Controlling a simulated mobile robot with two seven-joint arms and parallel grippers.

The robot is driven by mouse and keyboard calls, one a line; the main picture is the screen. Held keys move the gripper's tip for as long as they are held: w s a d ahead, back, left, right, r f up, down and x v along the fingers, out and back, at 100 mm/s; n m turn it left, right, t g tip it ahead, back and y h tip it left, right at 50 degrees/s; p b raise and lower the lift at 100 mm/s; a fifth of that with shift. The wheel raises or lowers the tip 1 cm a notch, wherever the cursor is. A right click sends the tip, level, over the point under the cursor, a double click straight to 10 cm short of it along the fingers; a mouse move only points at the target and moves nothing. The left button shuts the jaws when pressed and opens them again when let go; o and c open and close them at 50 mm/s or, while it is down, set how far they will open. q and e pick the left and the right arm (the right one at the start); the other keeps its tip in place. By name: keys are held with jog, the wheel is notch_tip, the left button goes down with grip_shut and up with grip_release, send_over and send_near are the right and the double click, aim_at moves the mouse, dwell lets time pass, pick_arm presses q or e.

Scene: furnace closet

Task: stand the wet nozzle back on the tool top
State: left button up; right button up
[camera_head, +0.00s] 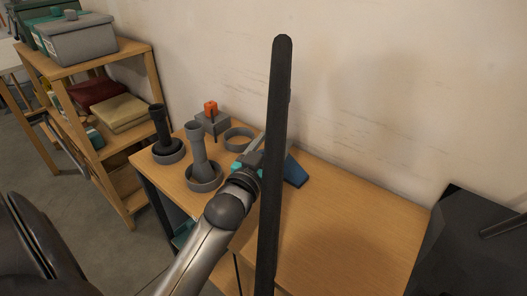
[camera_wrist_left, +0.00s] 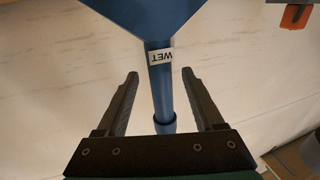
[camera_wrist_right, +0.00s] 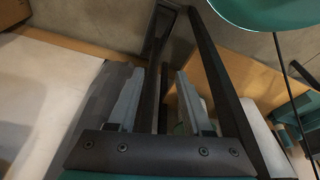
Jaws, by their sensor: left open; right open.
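The blue nozzle (camera_wrist_left: 160,90) has a white label reading WET on its neck and a wide flared head. In the left wrist view its neck lies between the two fingers of my open left gripper (camera_wrist_left: 160,74), with space on both sides. In the head view part of the blue nozzle (camera_head: 295,170) shows on the wooden tool top (camera_head: 345,215), and a dark bar hides the rest. An empty grey ring (camera_head: 238,132) is at the back of the tool top. My right gripper (camera_wrist_right: 160,71) is open and empty.
A black nozzle (camera_head: 160,125) and a grey nozzle (camera_head: 197,145) stand in grey rings. A grey block with an orange knob (camera_head: 211,107) is behind them. A long dark bar (camera_head: 276,130) crosses the head view. The right part of the top is clear beside a dark object (camera_head: 470,245).

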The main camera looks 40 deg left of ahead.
pick_arm(q)
jog(key=shift+s+d+p, duration=0.25)
jog(key=shift+s+p, duration=0.05)
jog(key=shift+s, duration=1)
jog(key=shift+s+d+p, duration=0.2)
jog(key=shift+s+p, duration=0.05)
jog(key=shift+s, duration=1)
pick_arm(e)
jog(key=shift+s+d+f, duration=0.1)
jog(key=shift+s+f, duration=0.25)
jog(key=shift+f, duration=0.35)
jog(key=shift+s+f, duration=0.35)
jog(key=shift+f, duration=0.3)
